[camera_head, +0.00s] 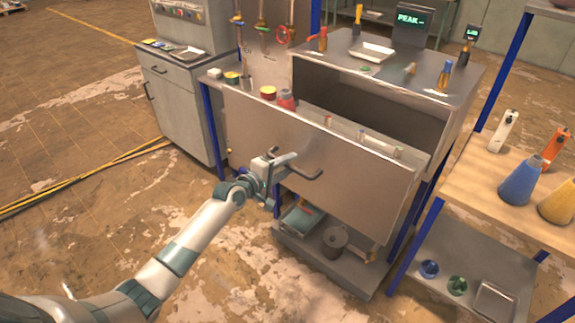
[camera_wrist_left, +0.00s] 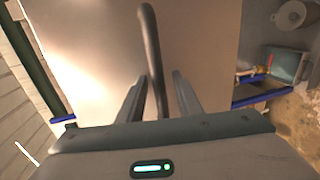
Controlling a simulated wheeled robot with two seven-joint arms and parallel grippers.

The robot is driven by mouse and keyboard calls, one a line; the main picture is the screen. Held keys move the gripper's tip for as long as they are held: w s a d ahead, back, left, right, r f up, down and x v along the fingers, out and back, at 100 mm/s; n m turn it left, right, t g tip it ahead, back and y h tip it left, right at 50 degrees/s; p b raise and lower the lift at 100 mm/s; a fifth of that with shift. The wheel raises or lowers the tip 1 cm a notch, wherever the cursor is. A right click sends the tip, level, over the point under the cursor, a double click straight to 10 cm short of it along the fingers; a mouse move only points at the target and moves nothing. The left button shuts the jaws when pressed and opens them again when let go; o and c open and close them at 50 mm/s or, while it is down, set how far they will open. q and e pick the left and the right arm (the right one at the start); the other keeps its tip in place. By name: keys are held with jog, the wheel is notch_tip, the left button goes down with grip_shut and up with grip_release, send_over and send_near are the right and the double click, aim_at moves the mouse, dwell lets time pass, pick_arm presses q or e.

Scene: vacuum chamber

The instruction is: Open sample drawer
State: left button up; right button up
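The sample drawer (camera_head: 330,180) is a wide grey metal front on the workbench. It stands out from the dark cabinet opening behind it, and small items show behind its top edge. Its dark bar handle (camera_head: 308,175) sticks out from the front. My left gripper (camera_head: 285,165) is at the handle. In the left wrist view the curved handle (camera_wrist_left: 151,45) passes between the two fingers of the left gripper (camera_wrist_left: 160,78). A gap shows on the right side of the bar, so the fingers look open around it. My right gripper is not in view.
A shelf (camera_head: 340,270) under the drawer holds a grey pot (camera_head: 335,240) and a tray. A wooden-topped rack (camera_head: 480,190) with flasks stands close on the right. A grey cabinet (camera_head: 190,100) stands at the left. The floor in front is clear.

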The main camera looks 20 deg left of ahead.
pick_arm(q)
jog(key=shift+s, duration=0.1)
jog(key=b+v, duration=0.3)
jog(key=v, duration=1.4)
jog(key=shift+s, duration=0.15)
jog(key=s+a+f+m+g+y+b, duration=0.1)
jog(key=s+a+f+g+y, duration=0.1)
jog(key=f, duration=1.3)
jog(key=s+a+f+m+g+y, duration=0.2)
jog(key=s+f, duration=0.1)
jog(key=f, duration=1.2)
jog(key=s+d+f+m+g+y+b, duration=0.1)
jog(key=s+f+m+g, duration=0.1)
jog(key=s+f, duration=0.75)
jog(key=s+d+f+m+g, duration=0.15)
jog(key=s+f, duration=0.45)
jog(key=f, duration=0.6)
jog(key=s+d+f+m+g, duration=0.2)
jog(key=s+f, duration=0.3)
jog(key=s, duration=0.6)
jog(key=s+d+f+m+g, duration=0.2)
jog(key=s+f, duration=0.4)
jog(key=s, duration=0.5)
jog(key=s+d+f+m+g+b, duration=0.1)
jog(key=s+d+f+m, duration=0.3)
jog(key=s, duration=0.8)
jog(key=shift+d+f+m+g, duration=0.3)
jog(key=shift+f+m+g, duration=0.25)
jog(key=shift+f+m, duration=0.5)
